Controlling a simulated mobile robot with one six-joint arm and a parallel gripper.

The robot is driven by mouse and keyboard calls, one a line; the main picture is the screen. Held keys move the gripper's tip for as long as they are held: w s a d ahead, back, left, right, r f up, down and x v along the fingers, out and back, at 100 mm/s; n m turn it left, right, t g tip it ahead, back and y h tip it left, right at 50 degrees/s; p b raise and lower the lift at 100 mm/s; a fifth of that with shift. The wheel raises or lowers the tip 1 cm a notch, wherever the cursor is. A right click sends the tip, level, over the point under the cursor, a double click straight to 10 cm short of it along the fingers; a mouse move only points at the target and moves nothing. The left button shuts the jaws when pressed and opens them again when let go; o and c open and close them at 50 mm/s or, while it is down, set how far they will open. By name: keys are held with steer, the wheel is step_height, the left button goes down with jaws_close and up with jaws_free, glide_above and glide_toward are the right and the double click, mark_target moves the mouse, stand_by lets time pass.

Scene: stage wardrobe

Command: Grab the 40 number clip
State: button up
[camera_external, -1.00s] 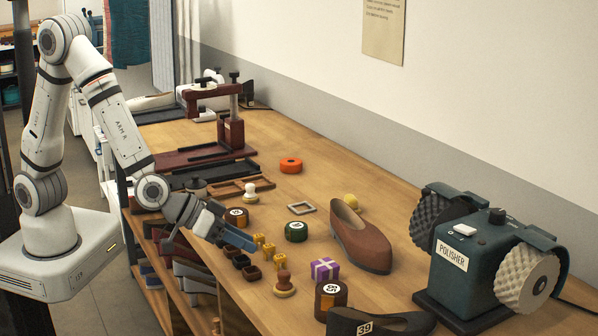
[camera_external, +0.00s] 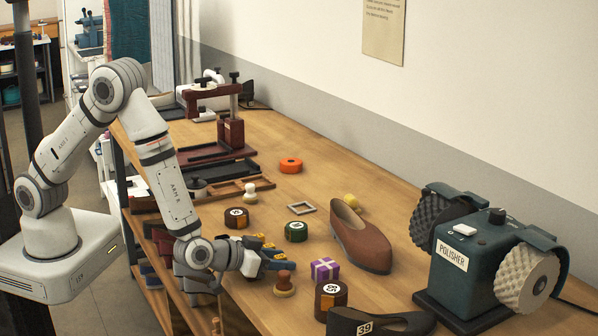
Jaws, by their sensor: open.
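I cannot read a number 40 on any clip. Several small yellow pieces (camera_external: 267,245) stand in a row on the wooden bench, partly hidden by my gripper; any marks on them are too small to read. A tag reading 39 (camera_external: 364,328) sits on a dark shoe (camera_external: 400,322) at the front edge of the picture. My gripper (camera_external: 284,262) is open, low over the bench beside the yellow pieces, its blue-grey fingers pointing right. I cannot tell whether it touches them. The small dark brown pieces near the bench's edge are now hidden behind my arm.
A wooden stamp (camera_external: 284,284) and a purple gift box (camera_external: 325,269) are close to my gripper. A brown shoe (camera_external: 362,240), a green tin (camera_external: 296,231) and a brown jar (camera_external: 331,299) stand around. A polisher (camera_external: 470,262) stands at right.

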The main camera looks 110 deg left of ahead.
steer(key=shift+w+a+f, duration=0.1)
steer(key=shift+w+a, duration=0.15)
steer(key=shift+c, duration=0.2)
jaws_close()
